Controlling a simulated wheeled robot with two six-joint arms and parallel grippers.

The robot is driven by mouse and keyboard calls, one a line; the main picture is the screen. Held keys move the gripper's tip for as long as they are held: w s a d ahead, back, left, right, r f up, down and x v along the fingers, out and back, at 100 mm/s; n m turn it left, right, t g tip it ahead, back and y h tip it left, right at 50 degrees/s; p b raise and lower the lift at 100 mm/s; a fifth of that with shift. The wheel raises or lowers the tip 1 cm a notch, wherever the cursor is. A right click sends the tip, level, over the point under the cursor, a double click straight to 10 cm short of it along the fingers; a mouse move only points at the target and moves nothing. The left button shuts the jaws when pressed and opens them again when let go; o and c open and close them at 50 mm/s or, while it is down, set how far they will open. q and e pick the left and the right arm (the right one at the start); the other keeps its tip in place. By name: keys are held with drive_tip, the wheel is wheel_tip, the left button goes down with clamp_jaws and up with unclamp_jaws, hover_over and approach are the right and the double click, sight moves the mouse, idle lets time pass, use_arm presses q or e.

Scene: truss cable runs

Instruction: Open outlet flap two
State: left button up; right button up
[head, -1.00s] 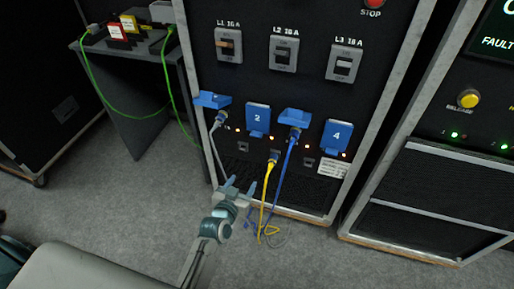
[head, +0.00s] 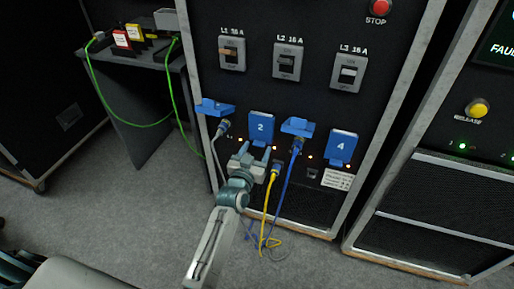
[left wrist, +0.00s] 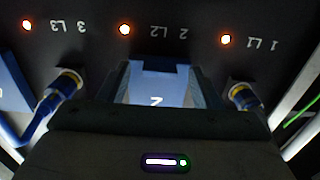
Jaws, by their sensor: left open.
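Outlet flap two (head: 261,127) is a blue cover marked 2, hanging shut on the black panel. It also shows upside down and close in the left wrist view (left wrist: 158,83). In the left wrist view the dark gripper body hides part of the flap. My right gripper is not in view.
Flap one (head: 216,107) and flap three (head: 297,126) stand raised over plugged-in cables. Flap four (head: 341,148) is shut. A blue cable (head: 287,190) and a yellow cable (head: 268,205) hang close right of my left gripper. Breakers sit above.

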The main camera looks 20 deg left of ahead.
use_arm(q)
drive_tip(key=shift+w, duration=0.6)
